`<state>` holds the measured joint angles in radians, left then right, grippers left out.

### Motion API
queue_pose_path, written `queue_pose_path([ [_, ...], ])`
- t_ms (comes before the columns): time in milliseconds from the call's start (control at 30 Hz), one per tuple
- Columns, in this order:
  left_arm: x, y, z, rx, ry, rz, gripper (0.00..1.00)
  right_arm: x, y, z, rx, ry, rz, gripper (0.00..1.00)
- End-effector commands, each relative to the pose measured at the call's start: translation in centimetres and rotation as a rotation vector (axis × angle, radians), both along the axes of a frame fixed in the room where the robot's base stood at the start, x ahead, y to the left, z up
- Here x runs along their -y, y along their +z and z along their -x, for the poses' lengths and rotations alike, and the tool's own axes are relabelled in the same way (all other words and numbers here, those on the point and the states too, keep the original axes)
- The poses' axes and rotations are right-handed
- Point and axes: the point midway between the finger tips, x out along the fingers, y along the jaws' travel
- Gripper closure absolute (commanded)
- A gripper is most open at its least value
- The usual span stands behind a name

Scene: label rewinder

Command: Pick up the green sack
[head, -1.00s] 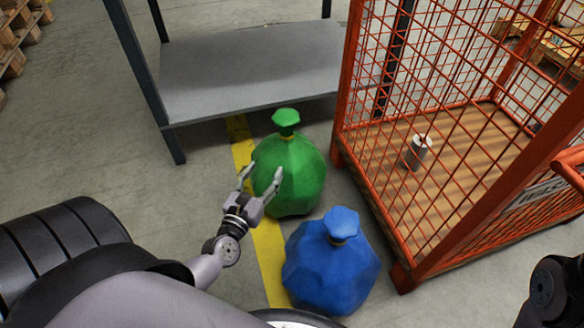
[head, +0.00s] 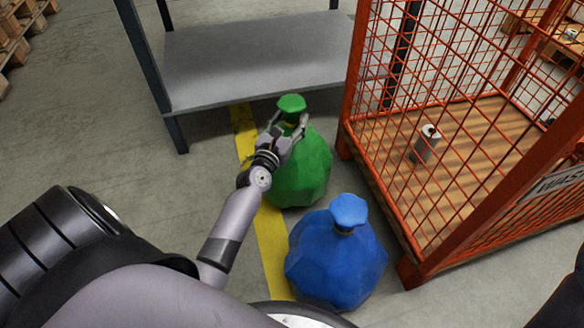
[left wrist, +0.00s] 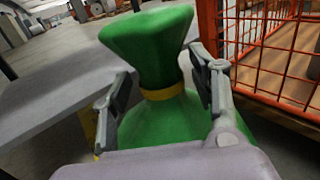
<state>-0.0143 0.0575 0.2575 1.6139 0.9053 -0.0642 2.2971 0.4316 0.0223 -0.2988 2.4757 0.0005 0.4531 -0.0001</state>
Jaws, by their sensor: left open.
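The green sack (head: 303,172) stands upright on the floor, its tied neck and flared top above a yellow band. In the head view my left gripper (head: 288,122) is at the sack's neck, just below its top. In the left wrist view the green sack (left wrist: 150,45) fills the middle. The fingers of my left gripper (left wrist: 160,92) are open, one on each side of the yellow-banded neck, with small gaps visible. The lower sack is partly hidden by my gripper and arm. My right gripper is not in view.
A blue sack (head: 335,262) stands on the floor in front of the green one. An orange mesh cage (head: 402,272) with a grey and white cylinder (head: 425,145) inside is to the right. A grey shelf (head: 250,62) stands behind. A yellow floor line (head: 270,245) runs beside the sacks.

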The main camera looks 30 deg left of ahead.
Motion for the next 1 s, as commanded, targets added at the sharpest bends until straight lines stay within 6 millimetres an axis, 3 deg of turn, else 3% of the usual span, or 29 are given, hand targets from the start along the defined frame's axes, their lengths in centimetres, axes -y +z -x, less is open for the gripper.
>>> queue_pose_path([
  [133,-0.24,-0.17,-1.29,0.0,0.0,0.0,0.45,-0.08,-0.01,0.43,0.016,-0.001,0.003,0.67],
  [367,-0.27,-0.07,-1.37,-0.001,-0.001,0.0,0.45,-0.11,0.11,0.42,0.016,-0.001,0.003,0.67],
  [1000,-0.28,-0.06,-1.34,-0.001,-0.001,0.0,0.88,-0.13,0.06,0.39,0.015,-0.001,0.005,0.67],
])
